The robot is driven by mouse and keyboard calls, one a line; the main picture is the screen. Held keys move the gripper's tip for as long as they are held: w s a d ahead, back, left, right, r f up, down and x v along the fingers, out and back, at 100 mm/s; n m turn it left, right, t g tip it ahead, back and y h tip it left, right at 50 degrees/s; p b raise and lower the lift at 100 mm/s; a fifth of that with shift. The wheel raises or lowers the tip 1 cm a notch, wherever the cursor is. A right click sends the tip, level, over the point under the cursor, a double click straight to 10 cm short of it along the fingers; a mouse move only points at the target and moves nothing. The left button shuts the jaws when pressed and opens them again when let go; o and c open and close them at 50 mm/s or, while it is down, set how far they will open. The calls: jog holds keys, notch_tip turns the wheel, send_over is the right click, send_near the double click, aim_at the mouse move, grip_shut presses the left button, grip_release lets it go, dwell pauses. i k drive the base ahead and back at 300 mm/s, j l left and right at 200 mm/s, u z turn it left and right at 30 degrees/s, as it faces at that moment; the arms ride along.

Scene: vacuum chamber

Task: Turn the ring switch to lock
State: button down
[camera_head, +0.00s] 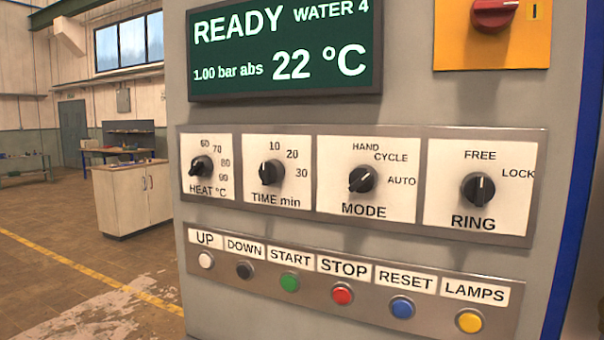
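The ring switch (478,189) is a black rotary knob on a white plate at the right end of the knob row, labelled RING below. FREE is printed above the knob and LOCK at its upper right. The knob's white pointer line stands about upright, toward FREE. Nothing covers the switch. My gripper does not show in the head view.
Beside it on the panel (320,222) are the MODE knob (362,179), TIME knob (271,172) and HEAT knob (201,166). Several coloured buttons run below, including red STOP (342,294). A red switch (493,14) sits above. Open floor lies left.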

aim_at(478, 187)
jog(key=k+l+u, duration=0.25)
jog(key=u, duration=0.15)
jog(key=k+l+u, duration=0.25)
jog(key=u, duration=0.15)
